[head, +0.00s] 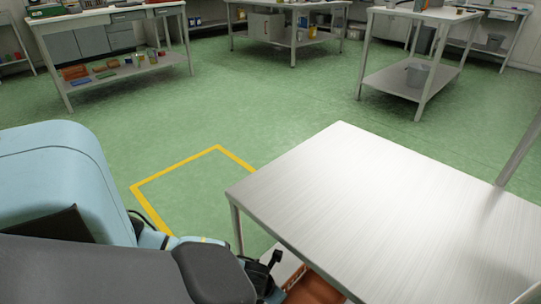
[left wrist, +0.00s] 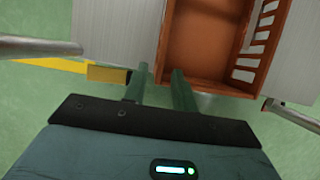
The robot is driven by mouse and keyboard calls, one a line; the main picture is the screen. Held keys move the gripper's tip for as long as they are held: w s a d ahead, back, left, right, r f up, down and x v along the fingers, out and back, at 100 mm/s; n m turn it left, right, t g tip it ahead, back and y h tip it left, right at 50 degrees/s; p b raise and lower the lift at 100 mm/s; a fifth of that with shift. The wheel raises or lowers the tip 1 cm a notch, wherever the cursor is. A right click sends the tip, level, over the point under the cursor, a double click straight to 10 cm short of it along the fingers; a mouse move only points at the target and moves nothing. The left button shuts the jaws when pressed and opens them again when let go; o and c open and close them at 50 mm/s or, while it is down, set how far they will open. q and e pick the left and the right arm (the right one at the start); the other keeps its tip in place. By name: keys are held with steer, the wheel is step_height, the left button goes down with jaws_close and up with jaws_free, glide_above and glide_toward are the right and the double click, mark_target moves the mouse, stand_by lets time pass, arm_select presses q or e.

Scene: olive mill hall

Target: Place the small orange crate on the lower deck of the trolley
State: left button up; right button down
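The trolley has a bare brushed-metal top deck (head: 390,210) at the lower right of the head view. The small orange crate (left wrist: 203,35) stands on the pale lower deck (left wrist: 113,30), which shows on both sides of it in the left wrist view. In the head view a bit of the crate (head: 312,290) shows under the top deck's edge. The crate looks empty, with slots in its right wall. My left gripper (left wrist: 159,82) is open, its fingers apart on either side of the crate's near left corner. Contact with the wall cannot be told. My right gripper is not in view.
A yellow floor marking (head: 182,162) lies left of the trolley. Trolley posts (left wrist: 40,47) stand close to my left gripper. Green floor (head: 270,110) is clear beyond. Workbenches (head: 120,75) and a metal table with a bucket (head: 416,74) stand farther back.

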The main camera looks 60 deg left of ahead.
arm_select(q)
steer(key=shift+s, duration=0.35)
steer(key=o, duration=1.6)
steer(key=p+v, duration=0.3)
steer(key=v, duration=0.4)
steer(key=shift+r+p, duration=0.35)
